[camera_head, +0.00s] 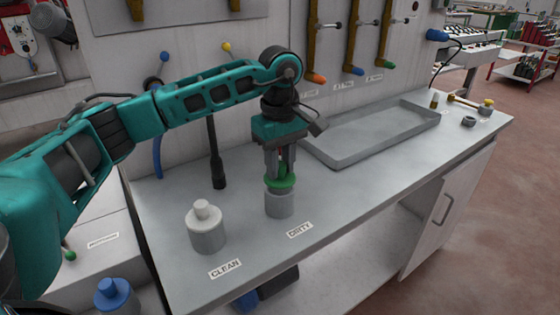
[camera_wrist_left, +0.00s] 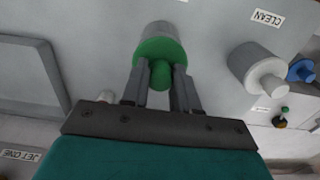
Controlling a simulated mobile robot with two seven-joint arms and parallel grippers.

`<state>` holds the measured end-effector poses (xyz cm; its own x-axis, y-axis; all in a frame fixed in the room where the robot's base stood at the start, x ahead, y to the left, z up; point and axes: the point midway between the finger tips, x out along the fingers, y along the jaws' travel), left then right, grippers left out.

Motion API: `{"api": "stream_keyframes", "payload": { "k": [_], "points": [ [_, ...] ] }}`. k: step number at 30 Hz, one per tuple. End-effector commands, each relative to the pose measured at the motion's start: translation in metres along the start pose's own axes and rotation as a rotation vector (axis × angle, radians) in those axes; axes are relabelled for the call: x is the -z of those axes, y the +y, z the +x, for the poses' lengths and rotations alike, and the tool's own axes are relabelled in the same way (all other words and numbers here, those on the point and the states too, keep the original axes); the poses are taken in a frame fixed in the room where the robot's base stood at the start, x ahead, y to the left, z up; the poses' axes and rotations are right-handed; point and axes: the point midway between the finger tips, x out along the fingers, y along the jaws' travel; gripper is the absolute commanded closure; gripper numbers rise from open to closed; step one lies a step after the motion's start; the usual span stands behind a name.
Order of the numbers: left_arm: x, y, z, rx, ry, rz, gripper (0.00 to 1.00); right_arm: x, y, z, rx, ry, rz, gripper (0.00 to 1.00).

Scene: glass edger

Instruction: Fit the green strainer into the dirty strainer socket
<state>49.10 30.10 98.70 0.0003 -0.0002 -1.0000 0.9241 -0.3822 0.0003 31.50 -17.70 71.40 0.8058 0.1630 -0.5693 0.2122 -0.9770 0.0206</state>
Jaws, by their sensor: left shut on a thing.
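The green strainer (camera_head: 281,182) is at the top of the grey dirty socket (camera_head: 279,204), behind the DIRTY label (camera_head: 300,229). My left gripper (camera_head: 281,170) points down and is shut on the strainer's upper part. In the left wrist view the green strainer (camera_wrist_left: 159,56) sits between the fingers (camera_wrist_left: 160,85), with its wide disc against the grey socket (camera_wrist_left: 160,32). I cannot tell whether the strainer is fully seated, as its lower part is hidden. My right gripper is not in view.
A grey clean socket with a pale knobbed piece (camera_head: 206,228) stands to the left, behind the CLEAN label (camera_head: 225,268). A shallow grey tray (camera_head: 372,135) lies at the back right. Hoses and tools hang on the back wall.

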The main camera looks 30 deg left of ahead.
Motion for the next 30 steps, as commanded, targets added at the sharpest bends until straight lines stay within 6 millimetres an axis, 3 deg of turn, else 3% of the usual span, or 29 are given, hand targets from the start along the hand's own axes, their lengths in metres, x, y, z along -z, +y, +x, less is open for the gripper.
{"api": "stream_keyframes", "payload": {
  "k": [24,25,30],
  "points": [
    [0.000,0.000,0.021,0.001,0.000,0.000,1.00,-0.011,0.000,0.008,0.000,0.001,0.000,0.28],
    [0.000,0.000,0.020,0.000,0.000,0.000,0.68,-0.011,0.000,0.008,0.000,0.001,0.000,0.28],
    [0.000,0.000,0.020,0.000,0.000,0.000,0.52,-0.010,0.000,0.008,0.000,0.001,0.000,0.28]
  ]
}}
